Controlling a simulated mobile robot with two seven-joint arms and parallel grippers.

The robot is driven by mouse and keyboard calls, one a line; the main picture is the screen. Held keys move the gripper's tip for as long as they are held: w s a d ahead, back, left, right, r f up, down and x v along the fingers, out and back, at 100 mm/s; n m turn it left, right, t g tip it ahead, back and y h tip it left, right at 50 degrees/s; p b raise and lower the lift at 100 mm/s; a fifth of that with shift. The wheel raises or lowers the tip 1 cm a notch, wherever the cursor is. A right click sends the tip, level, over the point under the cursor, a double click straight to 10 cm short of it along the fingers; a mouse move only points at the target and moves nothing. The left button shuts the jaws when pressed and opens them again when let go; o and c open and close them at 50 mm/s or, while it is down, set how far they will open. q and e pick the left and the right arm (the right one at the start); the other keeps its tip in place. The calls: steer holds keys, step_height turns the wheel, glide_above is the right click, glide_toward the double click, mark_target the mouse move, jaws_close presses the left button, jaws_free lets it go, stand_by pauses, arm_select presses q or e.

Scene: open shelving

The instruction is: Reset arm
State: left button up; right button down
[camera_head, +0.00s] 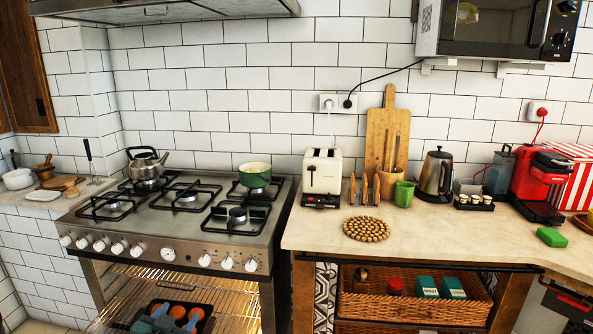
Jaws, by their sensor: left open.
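My left gripper (181,314) shows only in part at the bottom edge, left of the middle, in front of the open space under the stove (185,220). My right gripper is not in view.
The stove holds a kettle (147,166) and a green pot (255,176). The worktop (310,235) at right holds a toaster (322,171), a round mat (367,229), a green cup (404,193) and a red coffee machine (535,180). A wicker basket (410,309) stands below.

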arm_select(q)
steer(key=s+d+f+g+h, duration=0.1)
steer(key=s+d+f, duration=0.2)
steer(key=s, duration=0.6)
steer(key=s+d+f+g+h, duration=0.1)
steer(key=s+d+f, duration=0.3)
steer(key=s, duration=0.6)
steer(key=s+d+f+g, duration=0.2)
steer(key=s+d, duration=0.3)
steer(key=s, duration=0.4)
steer(key=shift+s+d+f+n+h, duration=0.2)
steer(key=shift+f+n+h, duration=0.2)
steer(key=shift+f, duration=0.45)
